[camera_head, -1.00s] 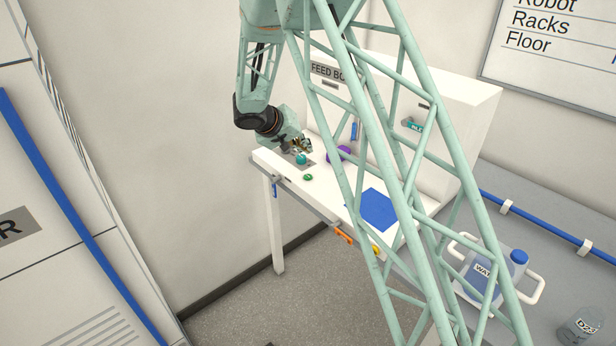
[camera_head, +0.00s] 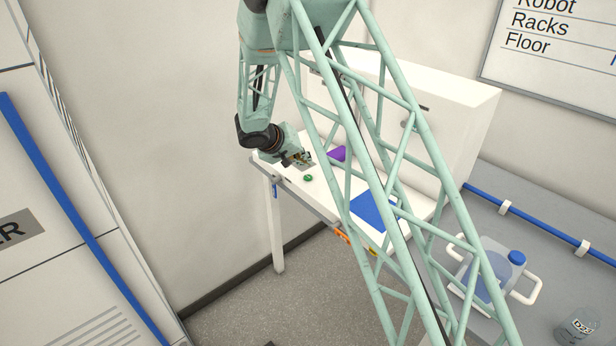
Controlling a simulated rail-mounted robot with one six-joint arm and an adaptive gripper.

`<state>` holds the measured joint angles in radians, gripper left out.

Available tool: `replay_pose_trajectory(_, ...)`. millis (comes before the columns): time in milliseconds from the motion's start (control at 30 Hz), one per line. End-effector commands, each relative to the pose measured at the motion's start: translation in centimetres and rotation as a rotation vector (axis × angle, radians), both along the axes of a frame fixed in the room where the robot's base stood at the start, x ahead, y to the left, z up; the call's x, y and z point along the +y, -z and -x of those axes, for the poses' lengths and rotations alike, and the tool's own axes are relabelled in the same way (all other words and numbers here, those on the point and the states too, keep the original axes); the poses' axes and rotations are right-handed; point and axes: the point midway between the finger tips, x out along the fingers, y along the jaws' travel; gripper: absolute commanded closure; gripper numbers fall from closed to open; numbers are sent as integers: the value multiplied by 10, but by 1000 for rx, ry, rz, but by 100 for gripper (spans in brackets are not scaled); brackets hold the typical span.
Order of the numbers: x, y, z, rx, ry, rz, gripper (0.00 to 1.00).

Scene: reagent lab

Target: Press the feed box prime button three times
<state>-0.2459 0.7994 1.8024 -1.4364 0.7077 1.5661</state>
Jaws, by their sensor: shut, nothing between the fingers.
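The feed box (camera_head: 462,112) is a white cabinet at the back of a white bench (camera_head: 322,196); my arm crosses in front of it and hides its label. My gripper (camera_head: 305,161) is shut and empty, low over the bench's left end. A teal round knob on a grey plate, seen there earlier, is now hidden by my gripper. A small green round button (camera_head: 308,178) shows just in front of my gripper. I cannot read which one is the prime button, or tell if my fingertips touch anything.
A purple item (camera_head: 337,154) and a blue mat (camera_head: 372,209) lie on the bench right of my gripper. An orange clip (camera_head: 342,236) sits on the front edge.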

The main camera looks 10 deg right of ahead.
Motion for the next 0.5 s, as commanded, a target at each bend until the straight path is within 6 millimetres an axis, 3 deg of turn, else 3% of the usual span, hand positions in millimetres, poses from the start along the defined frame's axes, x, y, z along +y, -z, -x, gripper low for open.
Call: replay_pose_trajectory(500, 0, 28, 0, -1, 0, 0, 100)
